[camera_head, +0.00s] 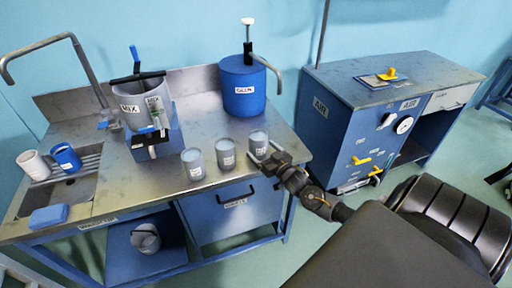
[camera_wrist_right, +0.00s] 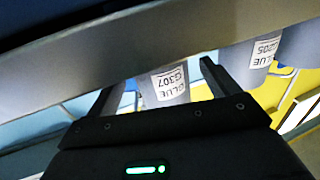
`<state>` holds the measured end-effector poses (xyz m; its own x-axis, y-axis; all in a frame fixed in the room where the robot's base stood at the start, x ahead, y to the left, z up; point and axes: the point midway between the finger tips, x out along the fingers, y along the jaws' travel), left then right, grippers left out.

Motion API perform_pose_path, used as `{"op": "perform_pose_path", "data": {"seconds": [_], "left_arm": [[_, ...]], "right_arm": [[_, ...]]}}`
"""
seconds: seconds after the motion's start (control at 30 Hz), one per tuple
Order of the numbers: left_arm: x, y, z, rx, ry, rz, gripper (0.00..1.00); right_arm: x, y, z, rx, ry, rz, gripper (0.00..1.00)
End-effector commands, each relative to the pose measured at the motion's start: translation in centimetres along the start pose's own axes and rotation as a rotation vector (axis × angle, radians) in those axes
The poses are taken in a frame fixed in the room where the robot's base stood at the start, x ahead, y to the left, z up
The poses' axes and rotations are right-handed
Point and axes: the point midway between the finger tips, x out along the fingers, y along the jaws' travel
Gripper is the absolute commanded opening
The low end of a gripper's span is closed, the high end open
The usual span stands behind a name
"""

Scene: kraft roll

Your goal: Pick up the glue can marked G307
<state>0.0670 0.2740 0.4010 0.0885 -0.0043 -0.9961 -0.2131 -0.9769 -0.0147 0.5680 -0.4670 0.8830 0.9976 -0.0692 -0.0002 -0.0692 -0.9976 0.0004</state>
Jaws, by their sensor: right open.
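The glue can marked G307 (camera_wrist_right: 167,84) shows in the right wrist view, upside down in the picture, with its label facing the camera. In the head view it appears to be the rightmost (camera_head: 258,142) of three grey cans on the metal bench. My right gripper (camera_head: 268,155) is at the near side of this can. In the wrist view its two fingers (camera_wrist_right: 163,76) are open, one towards each side of the can, with nothing gripped. The bench edge hides part of the can there. My left gripper is not in view.
A can marked G205 (camera_wrist_right: 262,54) stands beside G307. The other grey cans (camera_head: 225,153) (camera_head: 193,163) stand to its left on the bench (camera_head: 120,185). A blue glue pot (camera_head: 243,88) with a bent spout stands behind. The bench's front edge is close under my gripper.

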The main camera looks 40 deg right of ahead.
Motion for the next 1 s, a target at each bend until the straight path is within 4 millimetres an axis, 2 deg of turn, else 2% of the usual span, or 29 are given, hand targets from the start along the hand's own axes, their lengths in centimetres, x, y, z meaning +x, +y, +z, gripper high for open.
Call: {"op": "perform_pose_path", "data": {"seconds": [0.2, 0.3, 0.43, 0.63, 1.0], "left_arm": [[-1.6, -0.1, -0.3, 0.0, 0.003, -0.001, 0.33], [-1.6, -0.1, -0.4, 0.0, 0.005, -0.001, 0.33], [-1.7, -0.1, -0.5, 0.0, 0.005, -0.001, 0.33], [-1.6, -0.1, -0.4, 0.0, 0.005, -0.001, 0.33], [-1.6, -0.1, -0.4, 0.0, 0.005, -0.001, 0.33]], "right_arm": [[3.2, -0.1, -0.9, 0.001, 0.002, 0.001, 0.88], [4.4, -0.1, -0.6, 0.0, 0.001, 0.0, 0.88], [5.1, -0.1, -0.4, 0.0, 0.0, 0.0, 0.88], [5.1, -0.1, -0.4, 0.0, 0.0, -0.001, 0.88], [5.1, -0.1, -0.4, 0.0, 0.001, -0.002, 0.41]]}}
